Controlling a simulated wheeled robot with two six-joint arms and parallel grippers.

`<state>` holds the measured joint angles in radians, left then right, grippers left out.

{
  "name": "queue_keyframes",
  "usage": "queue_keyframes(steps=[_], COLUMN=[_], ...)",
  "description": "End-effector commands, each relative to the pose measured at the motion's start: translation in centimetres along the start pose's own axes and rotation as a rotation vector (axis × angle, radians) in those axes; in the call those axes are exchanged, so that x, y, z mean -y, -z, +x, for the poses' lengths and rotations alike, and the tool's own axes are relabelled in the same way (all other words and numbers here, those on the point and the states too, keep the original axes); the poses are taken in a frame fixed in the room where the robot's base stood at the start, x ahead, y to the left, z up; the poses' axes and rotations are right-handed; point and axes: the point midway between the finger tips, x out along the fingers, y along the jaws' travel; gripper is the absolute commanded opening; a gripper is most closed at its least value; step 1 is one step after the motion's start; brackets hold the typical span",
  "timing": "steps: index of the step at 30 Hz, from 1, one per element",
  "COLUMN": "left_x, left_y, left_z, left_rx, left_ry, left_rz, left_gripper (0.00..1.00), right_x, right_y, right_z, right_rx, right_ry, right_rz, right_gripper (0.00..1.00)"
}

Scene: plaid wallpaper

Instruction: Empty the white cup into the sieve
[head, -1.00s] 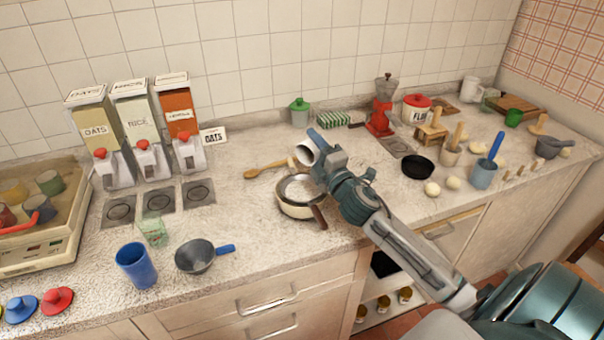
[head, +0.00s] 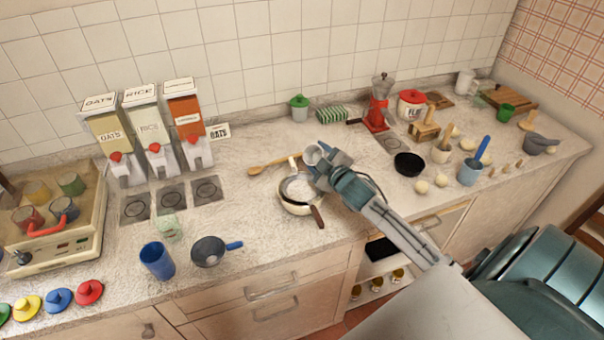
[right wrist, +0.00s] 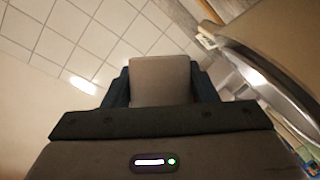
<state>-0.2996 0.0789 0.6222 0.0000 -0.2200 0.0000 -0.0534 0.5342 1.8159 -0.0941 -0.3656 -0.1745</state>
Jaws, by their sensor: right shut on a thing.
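The white cup (head: 313,154) is in my right gripper (head: 325,167), which is shut on it. It is tipped over, just above a cream round vessel (head: 297,206) with a dark brown handle. A pale round area (head: 299,187) shows inside that vessel's rim. It may be the sieve with white stuff in it, but I cannot tell for sure. A grey bowl-shaped tool with a blue handle (head: 208,251) lies front left, apart from the cup. In the right wrist view, a pale surface (right wrist: 160,80), likely the cup, fills the jaws. My left gripper is not in view.
A wooden spoon (head: 273,165) lies behind the cream vessel. A blue cup (head: 157,260) and a clear green glass (head: 168,229) stand left. Dispensers (head: 150,135) line the wall. A black bowl (head: 408,164) and several small items are right. The counter between the dispensers and vessel is mostly clear.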

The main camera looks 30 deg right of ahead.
Motion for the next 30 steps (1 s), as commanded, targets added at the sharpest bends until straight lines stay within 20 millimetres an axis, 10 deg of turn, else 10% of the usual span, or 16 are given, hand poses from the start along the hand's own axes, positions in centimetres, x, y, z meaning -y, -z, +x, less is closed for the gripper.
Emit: queue_keyframes(steps=[13, 30], left_x=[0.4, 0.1], left_y=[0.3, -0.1], left_z=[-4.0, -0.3], left_rx=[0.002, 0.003], left_ry=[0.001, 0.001], left_rz=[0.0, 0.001], left_gripper=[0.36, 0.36], right_x=[-0.5, -1.0], right_y=[-1.8, -5.1], right_z=[0.9, 2.4], right_rx=[0.055, 0.125], right_ry=[0.102, 0.235], right_rz=[0.253, 0.576], right_gripper=[0.26, 0.26])
